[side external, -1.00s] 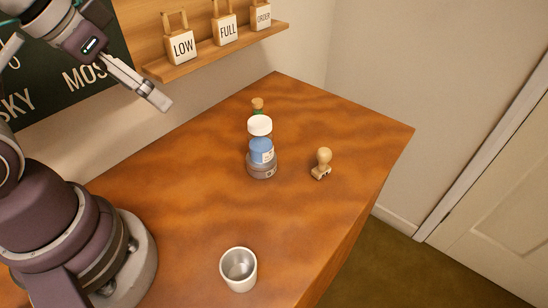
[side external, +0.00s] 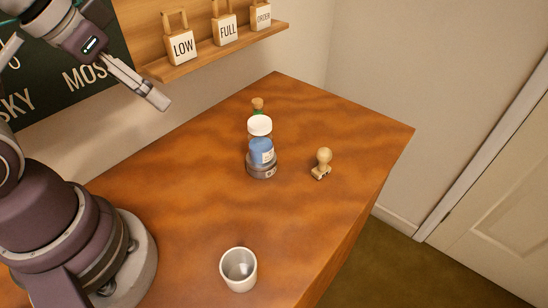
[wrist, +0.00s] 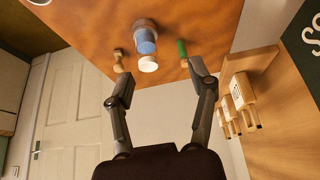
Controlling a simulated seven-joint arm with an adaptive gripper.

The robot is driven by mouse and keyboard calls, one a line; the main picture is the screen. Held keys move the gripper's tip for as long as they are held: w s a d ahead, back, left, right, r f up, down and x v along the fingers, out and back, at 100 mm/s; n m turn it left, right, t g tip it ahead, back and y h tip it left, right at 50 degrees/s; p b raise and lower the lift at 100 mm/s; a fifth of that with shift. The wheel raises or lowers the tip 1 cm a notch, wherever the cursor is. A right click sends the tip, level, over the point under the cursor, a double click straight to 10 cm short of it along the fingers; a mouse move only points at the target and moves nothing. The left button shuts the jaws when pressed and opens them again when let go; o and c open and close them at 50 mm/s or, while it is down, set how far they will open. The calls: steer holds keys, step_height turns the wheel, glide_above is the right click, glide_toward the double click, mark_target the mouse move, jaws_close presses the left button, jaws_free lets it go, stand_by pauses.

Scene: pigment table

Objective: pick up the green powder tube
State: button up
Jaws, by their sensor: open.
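The green powder tube (side external: 258,107) with a cork top stands on the table, mostly hidden behind the white-capped blue jar in the side external view. In the wrist view the green tube (wrist: 182,49) shows more fully, near the finger on the right of the picture. My gripper (side external: 158,100) is high at the upper left, above the table and apart from the tube. In the wrist view my gripper (wrist: 155,88) has its two fingers spread wide with nothing between them.
The blue jar with a white cap (side external: 262,151) sits in a grey holder in front of the tube. A wooden stamp (side external: 322,164) stands to the right. A white cup (side external: 238,270) stands near the front. A wall shelf (side external: 220,50) holds labelled tags. The table's (side external: 190,195) left middle is clear.

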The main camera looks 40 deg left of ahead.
steer(key=n+g+y, duration=0.2)
steer(key=n+y, duration=0.1)
steer(key=n, duration=0.4)
glide_toward(257, 101)
steer(key=x, duration=1)
steer(key=shift+f, duration=0.3)
jaws_close()
